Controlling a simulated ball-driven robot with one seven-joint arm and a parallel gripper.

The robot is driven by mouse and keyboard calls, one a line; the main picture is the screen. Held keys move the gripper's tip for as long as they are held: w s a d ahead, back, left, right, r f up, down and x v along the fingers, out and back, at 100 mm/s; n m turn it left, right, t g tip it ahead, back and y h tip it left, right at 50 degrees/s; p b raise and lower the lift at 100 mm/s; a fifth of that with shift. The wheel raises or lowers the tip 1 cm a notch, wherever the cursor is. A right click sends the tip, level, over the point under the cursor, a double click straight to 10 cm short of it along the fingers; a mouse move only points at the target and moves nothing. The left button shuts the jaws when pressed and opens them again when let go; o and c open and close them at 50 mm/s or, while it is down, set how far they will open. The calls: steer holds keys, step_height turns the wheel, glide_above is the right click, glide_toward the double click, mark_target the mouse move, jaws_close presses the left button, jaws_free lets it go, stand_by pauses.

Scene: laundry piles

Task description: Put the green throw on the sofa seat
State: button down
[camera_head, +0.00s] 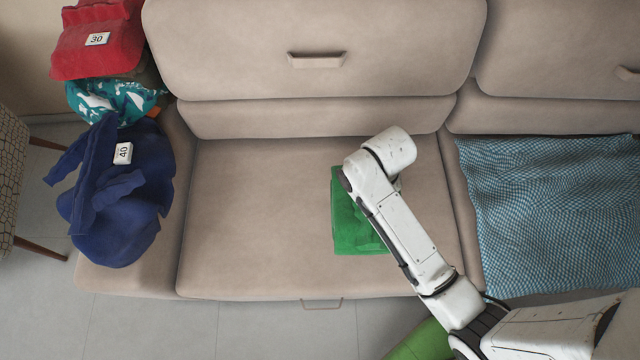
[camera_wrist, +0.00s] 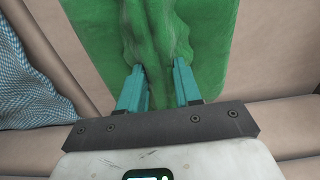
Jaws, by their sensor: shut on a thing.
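The green throw (camera_head: 352,228) is over the beige sofa seat (camera_head: 250,220), near the right side of the left cushion. My white arm covers part of it in the head view. In the wrist view the green throw (camera_wrist: 200,35) fills the upper middle, with a gathered fold between the teal fingers of my gripper (camera_wrist: 155,85). My gripper is shut on that fold. The gripper itself is hidden behind my arm in the head view. I cannot tell whether the throw rests fully on the seat or hangs just above it.
A blue checked cloth (camera_head: 550,210) covers the right seat. On the left arm lie a navy garment (camera_head: 120,210) tagged 40, a teal patterned cloth (camera_head: 110,98) and a red item (camera_head: 100,50) tagged 30. Another green thing (camera_head: 425,343) shows at the bottom. The left seat is otherwise clear.

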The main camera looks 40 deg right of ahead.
mark_target(338, 200)
steer(key=w+a+f, duration=0.1)
steer(key=a, duration=0.1)
steer(key=w+a+f, duration=0.1)
steer(key=w+a, duration=0.1)
steer(key=w+a+f, duration=0.1)
steer(key=w+a, duration=0.1)
steer(key=shift+f+b, duration=0.2)
steer(key=shift+b, duration=0.1)
steer(key=w+a+f+b, duration=0.2)
steer(key=a+f, duration=0.1)
steer(key=f, duration=0.5)
steer(key=shift+w+a+f, duration=0.2)
steer(key=shift+w+f, duration=0.2)
steer(key=shift+f, duration=0.15)
steer(key=c, duration=0.8)
jaws_free()
